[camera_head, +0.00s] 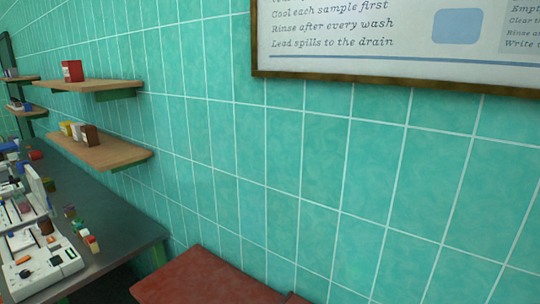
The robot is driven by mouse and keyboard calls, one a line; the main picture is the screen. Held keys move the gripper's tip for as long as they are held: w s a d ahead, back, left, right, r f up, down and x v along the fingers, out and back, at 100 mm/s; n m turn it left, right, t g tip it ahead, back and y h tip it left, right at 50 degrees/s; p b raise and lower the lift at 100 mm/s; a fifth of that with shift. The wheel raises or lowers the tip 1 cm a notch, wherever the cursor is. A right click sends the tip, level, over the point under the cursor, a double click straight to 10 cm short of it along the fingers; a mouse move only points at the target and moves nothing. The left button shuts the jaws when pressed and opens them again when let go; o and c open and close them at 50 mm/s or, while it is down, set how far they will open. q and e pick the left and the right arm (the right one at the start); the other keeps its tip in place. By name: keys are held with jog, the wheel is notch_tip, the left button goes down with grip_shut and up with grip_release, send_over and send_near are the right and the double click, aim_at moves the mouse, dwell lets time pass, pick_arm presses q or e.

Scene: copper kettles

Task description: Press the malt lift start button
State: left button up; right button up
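I cannot make out a malt lift start button in the head view. Neither of my grippers is in view. White devices stand on the grey bench at the left; the nearest white device (42,268) has small orange and dark parts on its top, too small to identify.
The grey bench (135,232) runs along the left wall. Above it are a lower wooden shelf (120,152) with small boxes and an upper shelf (105,86) with a red box (73,71). A red flat-topped thing (205,280) stands at bottom centre. A framed sign (390,50) hangs upper right.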

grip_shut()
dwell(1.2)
